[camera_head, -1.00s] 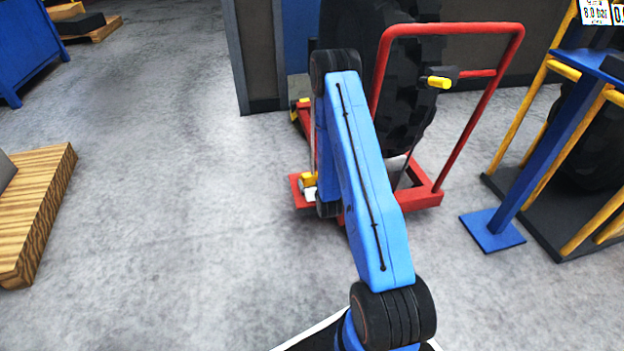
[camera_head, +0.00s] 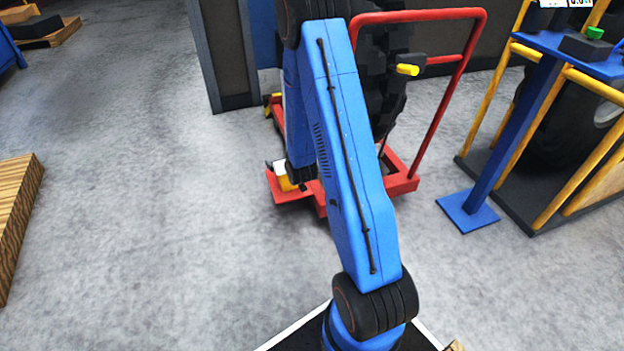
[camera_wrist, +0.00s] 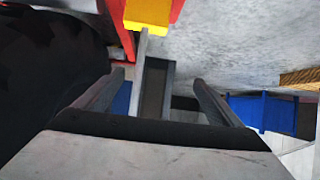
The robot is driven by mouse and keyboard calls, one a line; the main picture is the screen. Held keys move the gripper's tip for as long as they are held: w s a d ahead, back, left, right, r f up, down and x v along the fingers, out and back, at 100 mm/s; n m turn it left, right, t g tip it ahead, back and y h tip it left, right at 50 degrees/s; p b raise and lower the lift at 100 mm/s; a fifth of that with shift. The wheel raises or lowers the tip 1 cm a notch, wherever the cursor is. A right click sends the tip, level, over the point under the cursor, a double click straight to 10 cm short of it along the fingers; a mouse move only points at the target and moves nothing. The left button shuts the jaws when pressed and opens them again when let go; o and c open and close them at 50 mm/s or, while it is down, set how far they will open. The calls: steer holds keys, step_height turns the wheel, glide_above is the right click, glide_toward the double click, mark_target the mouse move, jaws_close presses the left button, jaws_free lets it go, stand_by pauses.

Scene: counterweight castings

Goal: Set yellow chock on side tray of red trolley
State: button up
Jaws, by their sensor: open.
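The yellow chock (camera_head: 286,184) is at the side tray (camera_head: 290,197), a red plate on the left of the red trolley (camera_head: 400,184). In the wrist view, a yellow block (camera_wrist: 147,14), which looks like the chock, lies against red metal near the top edge. My gripper (camera_wrist: 158,78) has its two dark fingers apart, with nothing seen held between them. In the head view my arm hides most of the gripper, which is close by the tray. I cannot tell whether a finger touches the chock.
A large black tyre (camera_wrist: 45,75) stands on the trolley, close beside my gripper. A blue-and-yellow rack (camera_head: 487,165) is to the right and a wooden pallet (camera_head: 15,210) to the left. The floor between pallet and trolley is clear.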

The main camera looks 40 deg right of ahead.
steer(key=s+a+r+g+y, duration=0.1)
steer(key=s+a+r, duration=0.25)
steer(key=r, duration=0.45)
steer(key=s+a+r+n+g, duration=0.1)
steer(key=s+a+r, duration=0.2)
steer(key=s+r, duration=0.3)
steer(key=s+a+r+g+y, duration=0.1)
steer(key=s+a+r, duration=0.2)
steer(key=r, duration=0.6)
steer(key=s+a+r+g, duration=0.1)
steer(key=s+a+r, duration=0.1)
steer(key=s, duration=0.8)
steer(key=s+a+r+n+g, duration=0.1)
steer(key=s+r, duration=0.3)
steer(key=s, duration=0.6)
steer(key=s+a+r+g, duration=0.1)
steer(key=s+a+r, duration=0.2)
steer(key=s, duration=0.8)
steer(key=shift+a+r+n+g+y, duration=0.3)
steer(key=shift+a+r, duration=0.1)
steer(key=shift+r, duration=0.2)
steer(key=shift+w, duration=0.1)
